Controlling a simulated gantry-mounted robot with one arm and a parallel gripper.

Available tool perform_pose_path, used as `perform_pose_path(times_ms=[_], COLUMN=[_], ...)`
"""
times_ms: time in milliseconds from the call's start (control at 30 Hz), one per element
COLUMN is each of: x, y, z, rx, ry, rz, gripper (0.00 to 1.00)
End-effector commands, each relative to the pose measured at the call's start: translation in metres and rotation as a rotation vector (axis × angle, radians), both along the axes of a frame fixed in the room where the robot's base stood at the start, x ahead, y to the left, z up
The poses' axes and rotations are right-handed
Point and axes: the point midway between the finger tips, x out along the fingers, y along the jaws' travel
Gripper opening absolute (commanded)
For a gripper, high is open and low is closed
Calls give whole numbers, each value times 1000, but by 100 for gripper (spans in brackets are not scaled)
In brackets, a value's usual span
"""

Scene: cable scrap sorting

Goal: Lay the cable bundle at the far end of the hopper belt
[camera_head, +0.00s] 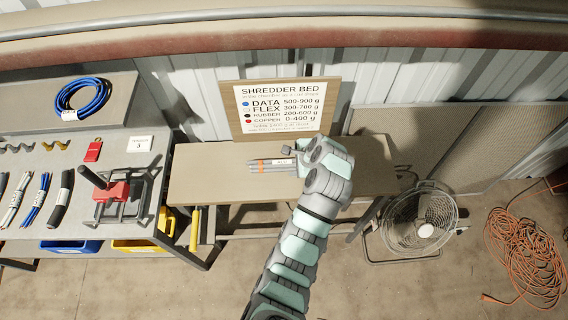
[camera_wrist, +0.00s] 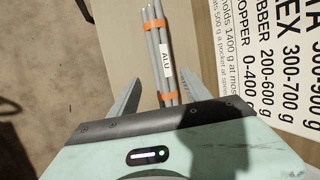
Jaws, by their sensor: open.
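A grey cable bundle (camera_head: 271,165) with orange bands and a white tag lies on the beige bench top (camera_head: 215,185), below the sign. In the wrist view the bundle (camera_wrist: 158,30) has a tag reading ALU, and its near end lies between my two fingers. My gripper (camera_head: 292,158) is at the bundle's right end in the head view. In the wrist view my gripper (camera_wrist: 161,75) is open, with a finger on each side of the bundle and gaps visible. I see nothing marked as a hopper belt; the beige top may be it.
A SHREDDER BED sign (camera_head: 282,108) stands behind the bench. At left, a grey table holds several other bundles, a red-and-grey fixture (camera_head: 118,190) and a blue coil (camera_head: 86,98) on a raised shelf. A fan (camera_head: 420,220) and orange cable (camera_head: 525,255) are at right. The bench's left part is clear.

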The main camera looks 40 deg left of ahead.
Motion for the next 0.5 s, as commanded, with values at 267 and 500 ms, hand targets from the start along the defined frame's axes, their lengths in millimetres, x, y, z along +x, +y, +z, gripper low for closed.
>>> perform_pose_path(times_ms=[267,500], x=[-1,2], y=[6,21], z=[-13,-41], rx=[7,5], ry=[15,13], rz=[-23,-24], gripper=[56,56])
